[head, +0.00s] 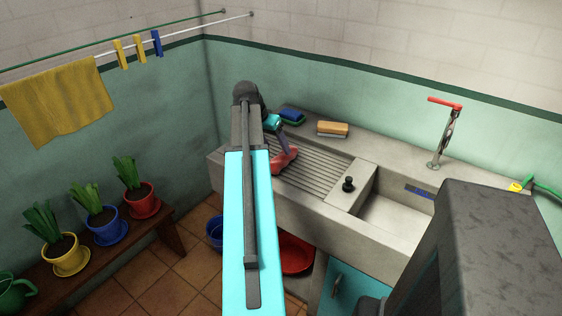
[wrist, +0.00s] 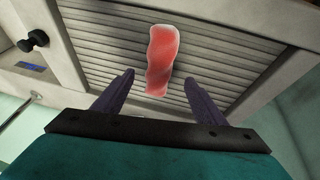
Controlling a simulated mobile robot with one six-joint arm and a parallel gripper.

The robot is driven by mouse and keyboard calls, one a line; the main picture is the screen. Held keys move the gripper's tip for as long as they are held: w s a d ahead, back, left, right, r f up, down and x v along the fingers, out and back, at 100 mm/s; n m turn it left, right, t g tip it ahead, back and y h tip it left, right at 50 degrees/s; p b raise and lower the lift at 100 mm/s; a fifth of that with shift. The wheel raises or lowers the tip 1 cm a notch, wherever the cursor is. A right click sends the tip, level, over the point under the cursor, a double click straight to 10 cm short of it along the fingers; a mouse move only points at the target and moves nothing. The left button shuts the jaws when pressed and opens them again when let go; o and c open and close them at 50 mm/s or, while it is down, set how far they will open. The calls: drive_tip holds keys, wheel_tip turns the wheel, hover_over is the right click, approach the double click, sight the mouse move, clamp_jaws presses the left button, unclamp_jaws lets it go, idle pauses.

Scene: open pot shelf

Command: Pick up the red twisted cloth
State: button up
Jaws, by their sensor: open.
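The red twisted cloth (wrist: 161,62) lies on the ribbed drainboard in the wrist view, its length running away from me. In the head view the cloth (head: 284,160) lies at the drainboard's left part, partly hidden by my arm. My gripper (wrist: 158,80) is open in the wrist view, with one dark purple finger on each side of the cloth's near end. The fingers appear apart from the cloth. In the head view my gripper (head: 284,145) is beside and above the cloth, with its fingers hard to make out.
The ribbed drainboard (head: 322,172) adjoins a sink basin (head: 395,222) with a black plug (head: 348,184) between. A blue sponge box (head: 292,115) and a brush (head: 332,129) stand on the back ledge. A tap (head: 445,135) rises at right. Potted plants line a bench (head: 165,224) at left.

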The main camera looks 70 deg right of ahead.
sight(280, 155)
drive_tip(key=shift+s+d+f, duration=0.1)
drive_tip(key=shift+d+f, duration=0.05)
drive_tip(key=shift+f, duration=0.25)
drive_tip(key=shift+f, duration=0.1)
drive_tip(key=shift+p+x, duration=0.6)
drive_tip(key=shift+x, duration=1.9)
drive_tip(key=shift+c, duration=0.2)
drive_tip(key=c, duration=1.2)
drive_tip(key=shift+c, duration=0.2)
